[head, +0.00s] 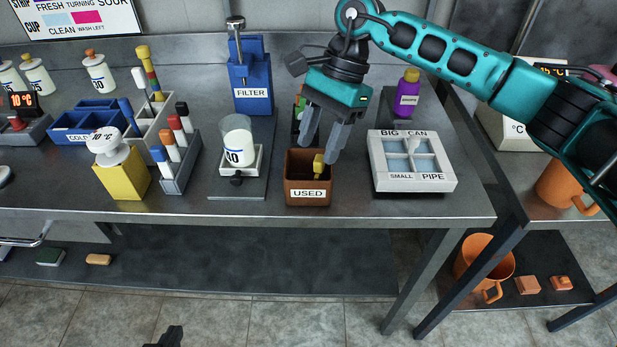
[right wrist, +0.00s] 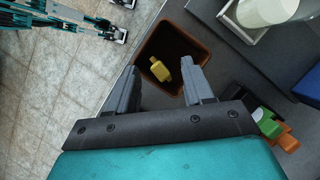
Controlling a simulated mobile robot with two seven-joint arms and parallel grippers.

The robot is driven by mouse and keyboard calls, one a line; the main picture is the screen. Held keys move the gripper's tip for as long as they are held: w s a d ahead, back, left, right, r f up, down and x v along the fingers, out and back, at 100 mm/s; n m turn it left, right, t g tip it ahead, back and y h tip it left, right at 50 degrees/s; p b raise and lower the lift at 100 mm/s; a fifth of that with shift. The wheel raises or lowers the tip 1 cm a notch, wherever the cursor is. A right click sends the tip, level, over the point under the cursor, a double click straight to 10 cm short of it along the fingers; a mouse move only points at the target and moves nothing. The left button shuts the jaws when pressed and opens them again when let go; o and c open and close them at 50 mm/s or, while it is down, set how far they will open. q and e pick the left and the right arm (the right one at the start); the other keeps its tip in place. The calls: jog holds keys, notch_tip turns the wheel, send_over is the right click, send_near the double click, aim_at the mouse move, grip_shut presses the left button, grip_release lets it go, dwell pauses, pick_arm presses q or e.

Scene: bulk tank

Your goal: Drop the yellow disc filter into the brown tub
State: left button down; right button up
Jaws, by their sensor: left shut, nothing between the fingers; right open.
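The brown tub (head: 292,175), labelled USED, stands near the front edge of the steel table. The yellow disc filter (head: 318,165) is at the tub's mouth in the head view; in the right wrist view (right wrist: 160,69) it lies within the tub's outline, in front of the fingers. Whether it rests on the tub's floor is hard to tell. My right gripper (head: 322,145) is above the tub, pointing down, open with nothing between its fingers. My left gripper (head: 172,336) is shut and empty, only its dark tip showing low in the head view, in front of the table.
Left of the tub is a stand with a white cup (head: 237,140), and behind it a blue FILTER holder (head: 250,85). A white sectioned box (head: 412,180) stands to the right, with a purple bottle (head: 407,93) behind. Bare tabletop lies between tub and box.

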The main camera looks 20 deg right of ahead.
jog(key=v, duration=1.2)
